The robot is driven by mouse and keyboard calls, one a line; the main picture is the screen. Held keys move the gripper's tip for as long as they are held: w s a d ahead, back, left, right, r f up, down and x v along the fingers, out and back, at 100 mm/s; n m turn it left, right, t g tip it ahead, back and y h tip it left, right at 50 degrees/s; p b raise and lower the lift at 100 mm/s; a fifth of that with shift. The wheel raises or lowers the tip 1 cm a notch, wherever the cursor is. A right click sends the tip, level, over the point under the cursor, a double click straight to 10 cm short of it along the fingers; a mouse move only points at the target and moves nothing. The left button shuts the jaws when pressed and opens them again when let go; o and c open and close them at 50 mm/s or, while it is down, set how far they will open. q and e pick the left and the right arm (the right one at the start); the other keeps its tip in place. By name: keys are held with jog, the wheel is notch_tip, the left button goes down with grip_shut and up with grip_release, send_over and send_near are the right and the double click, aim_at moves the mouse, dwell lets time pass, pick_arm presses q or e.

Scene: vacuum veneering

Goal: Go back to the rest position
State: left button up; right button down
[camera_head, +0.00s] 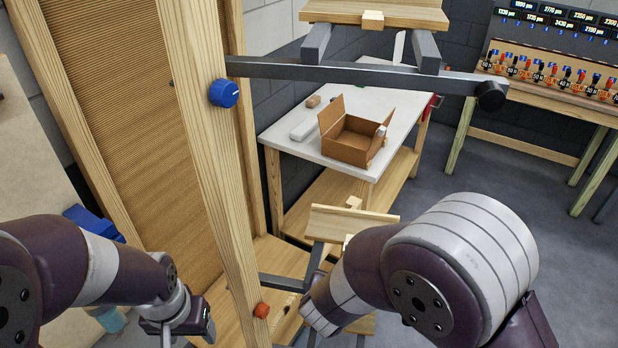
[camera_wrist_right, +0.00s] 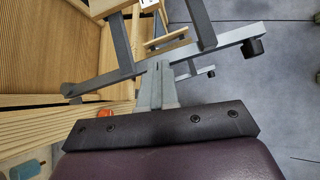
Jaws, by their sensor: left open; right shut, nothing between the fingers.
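My left gripper (camera_head: 176,338) is at the bottom left of the head view, beside a tall wooden frame post (camera_head: 222,190). It is open, and its fingertips are mostly cut off by the picture edge. My right arm (camera_head: 440,265) reaches in from the lower right of the head view. In the right wrist view my right gripper (camera_wrist_right: 157,80) is shut with nothing between its fingers. Its fingertips lie in front of or close to a grey metal bar (camera_wrist_right: 125,76); I cannot tell whether they touch.
The wooden frame bears a blue knob (camera_head: 224,93), an orange knob (camera_head: 262,310) and a protruding metal arm (camera_head: 380,76). A white-topped table (camera_head: 300,155) holds an open cardboard box (camera_head: 347,148). A bench (camera_head: 550,98) stands back right. Grey floor (camera_head: 500,170) is clear on the right.

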pick_arm(q)
jog(key=f+b, duration=0.3)
jog(key=f, duration=0.1)
jog(key=shift+w+b, duration=0.35)
jog(key=shift+b, duration=0.05)
pick_arm(e)
jog(key=s+d+f+m+g+y, duration=0.1)
jog(key=s+d+m+g, duration=0.5)
jog(key=m, duration=2.4)
jog(key=s+d+y, duration=0.1)
jog(key=s+d, duration=0.2)
jog(key=shift+s+f+m+g+y, duration=0.2)
jog(key=shift+m+g+y, duration=0.1)
jog(key=shift+g+y, duration=0.1)
jog(key=shift+r, duration=0.1)
